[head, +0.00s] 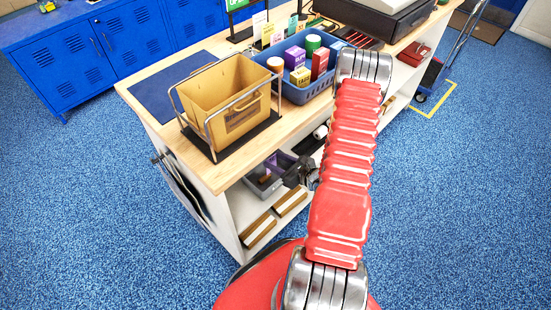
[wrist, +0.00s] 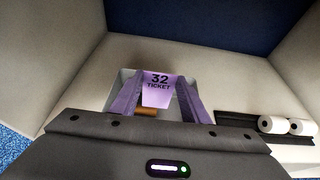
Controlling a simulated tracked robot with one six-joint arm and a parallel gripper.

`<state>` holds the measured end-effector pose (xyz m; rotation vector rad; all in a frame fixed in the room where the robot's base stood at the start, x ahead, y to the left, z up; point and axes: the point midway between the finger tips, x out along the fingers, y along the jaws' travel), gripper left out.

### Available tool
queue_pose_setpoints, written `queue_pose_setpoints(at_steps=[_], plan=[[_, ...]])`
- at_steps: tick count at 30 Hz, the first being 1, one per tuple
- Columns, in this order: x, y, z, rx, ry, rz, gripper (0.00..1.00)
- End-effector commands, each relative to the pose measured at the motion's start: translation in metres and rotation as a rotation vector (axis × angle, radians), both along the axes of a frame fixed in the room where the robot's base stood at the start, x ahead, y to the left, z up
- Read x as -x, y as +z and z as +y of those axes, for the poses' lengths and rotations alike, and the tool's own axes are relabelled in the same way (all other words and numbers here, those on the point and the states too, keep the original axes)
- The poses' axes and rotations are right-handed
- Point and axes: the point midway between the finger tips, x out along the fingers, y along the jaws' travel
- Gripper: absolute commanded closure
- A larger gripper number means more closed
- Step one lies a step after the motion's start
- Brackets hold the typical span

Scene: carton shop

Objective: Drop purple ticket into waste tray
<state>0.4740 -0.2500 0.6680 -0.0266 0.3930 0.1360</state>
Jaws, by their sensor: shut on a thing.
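The purple ticket (wrist: 158,90), printed "32 TICKET", is held between the two fingers of my gripper (wrist: 156,97) in the wrist view. A grey tray (wrist: 126,74) lies behind and below the ticket, with a small brown thing (wrist: 146,111) in it. The fingers hide much of the tray. In the head view my gripper (head: 284,168) reaches into the open shelf under the counter, at the grey tray (head: 264,190). The ticket is not clear there, and its height over the tray cannot be told.
The counter top (head: 150,100) is above the shelf, carrying a brown carton (head: 225,100) in a wire frame and a blue bin (head: 297,95) of small boxes. White rolls (wrist: 272,124) sit right of the tray. Brown and white bundles (head: 258,231) lie on the lower shelf.

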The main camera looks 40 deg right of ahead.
Motion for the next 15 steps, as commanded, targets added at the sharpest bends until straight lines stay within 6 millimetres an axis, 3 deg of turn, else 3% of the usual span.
queue_pose_setpoints(at_steps=[13,14,15], plan=[[-0.0003,-0.0067,0.0005,0.001,0.001,0.000,0.68],[-0.0003,-0.0067,0.0005,0.001,0.001,0.000,0.57],[-0.0003,-0.0067,0.0005,0.001,0.001,0.000,0.54]])
